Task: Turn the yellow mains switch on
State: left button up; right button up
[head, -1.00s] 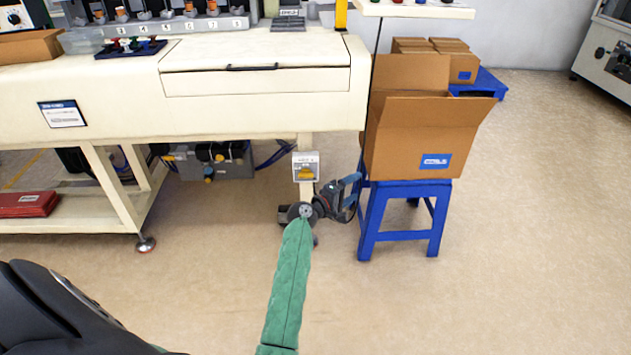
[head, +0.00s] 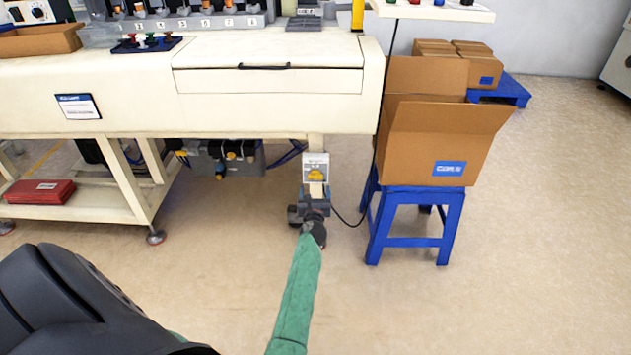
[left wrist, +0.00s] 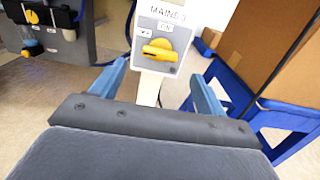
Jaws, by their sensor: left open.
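The mains switch is a yellow rotary knob (head: 316,175) on a pale box on the table's right front leg. In the left wrist view the yellow knob (left wrist: 158,50) lies nearly crosswise, under an "ON" label, with a small label to its left. My left gripper (head: 314,193) is just below and in front of the switch box in the head view. In the left wrist view its two blue fingers (left wrist: 160,76) are open, one on each side of the box, with nothing between them gripped. Contact with the knob cannot be made out. My right gripper is out of view.
A blue stool (head: 414,245) with an open cardboard box (head: 440,140) stands close to the right of the switch. A dark cable hangs between them. The cream workbench (head: 240,115) overhangs above. A grey unit (head: 225,157) sits under the bench. The floor in front is clear.

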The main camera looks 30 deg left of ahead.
aim_at(315, 176)
pick_arm(q)
jog(key=b+x, duration=0.1)
jog(key=x, duration=0.5)
jog(key=shift+w, duration=0.25)
jog(key=shift+a, duration=0.15)
jog(key=c, duration=1)
